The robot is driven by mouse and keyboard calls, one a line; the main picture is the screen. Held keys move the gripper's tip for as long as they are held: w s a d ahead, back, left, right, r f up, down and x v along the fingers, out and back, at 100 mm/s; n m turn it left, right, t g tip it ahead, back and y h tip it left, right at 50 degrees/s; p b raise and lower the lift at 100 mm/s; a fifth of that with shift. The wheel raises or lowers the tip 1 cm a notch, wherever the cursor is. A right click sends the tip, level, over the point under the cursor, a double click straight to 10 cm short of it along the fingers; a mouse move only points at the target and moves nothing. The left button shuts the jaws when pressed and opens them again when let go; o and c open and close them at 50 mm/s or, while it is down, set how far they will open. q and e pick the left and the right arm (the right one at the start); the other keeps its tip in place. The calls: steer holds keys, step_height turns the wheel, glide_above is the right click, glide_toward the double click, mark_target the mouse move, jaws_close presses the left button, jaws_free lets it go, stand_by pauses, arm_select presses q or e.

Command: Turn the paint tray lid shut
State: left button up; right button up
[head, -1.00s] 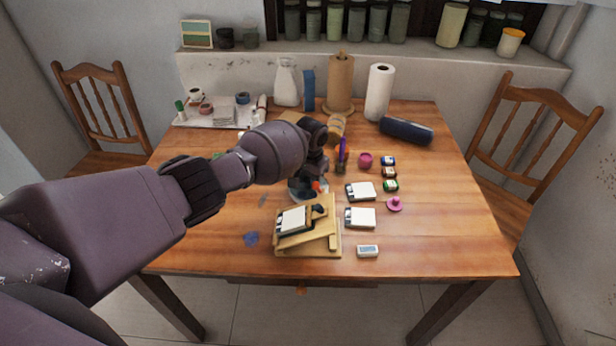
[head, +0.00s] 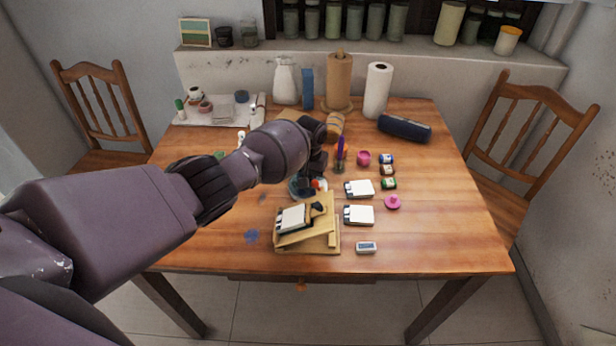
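My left arm comes in from the left, and its gripper (head: 312,178) points down over the middle of the table. Below it is a round, dark bluish tray (head: 296,190) with red and white spots, partly hidden by the gripper. I cannot tell whether this is the paint tray, nor make out a lid on it. I cannot tell whether the fingertips touch anything or how far apart they are. My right gripper is not in view.
A wooden easel (head: 320,246) holding a small white pad (head: 292,219) stands just in front of the gripper. White pads (head: 359,215), small jars (head: 389,183) and a pink lidded item (head: 392,202) lie to the right. The table's (head: 440,230) front right is clear.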

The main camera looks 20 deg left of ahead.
arm_select(q)
steer(key=o, duration=0.9)
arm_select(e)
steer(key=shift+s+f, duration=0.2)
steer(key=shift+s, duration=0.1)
arm_select(q)
steer(key=shift+r, duration=0.1)
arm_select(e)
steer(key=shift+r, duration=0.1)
arm_select(q)
steer(key=shift+r, duration=0.25)
step_height(320, 180, up, 9)
steer(key=p, duration=0.3)
steer(key=shift+d, duration=0.15)
steer(key=shift+r, duration=0.55)
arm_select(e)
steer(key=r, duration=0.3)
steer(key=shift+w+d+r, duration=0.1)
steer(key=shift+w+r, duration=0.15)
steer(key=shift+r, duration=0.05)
